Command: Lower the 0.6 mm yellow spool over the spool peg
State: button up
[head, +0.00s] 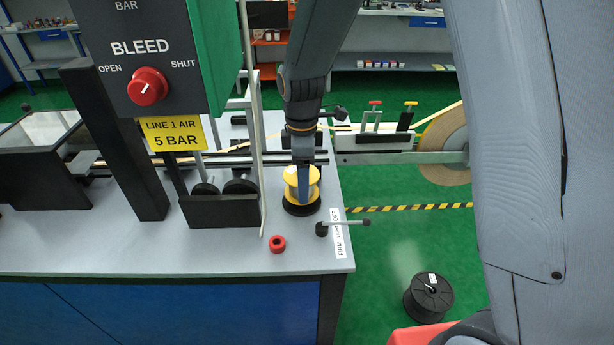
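The yellow spool (291,183) is upright near the right end of the grey bench, directly above a round black base (302,210). It looks very close to the base, and I cannot tell whether it touches. My gripper (304,188) comes down from above. One dark finger crosses the front of the spool; the other finger is hidden, so its grip is unclear. The spool peg is not visible; the spool and my gripper cover that spot.
Black rollers (222,187) and a green control box (215,45) stand left. A black spool (428,296) sits on the floor; a tan reel (445,150) is right.

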jog(key=shift+f+b, duration=0.5)
jog(key=shift+f, duration=0.6)
jog(key=o, duration=1.4)
jog(key=shift+r+b, duration=0.8)
jog(key=shift+r, duration=3.15)
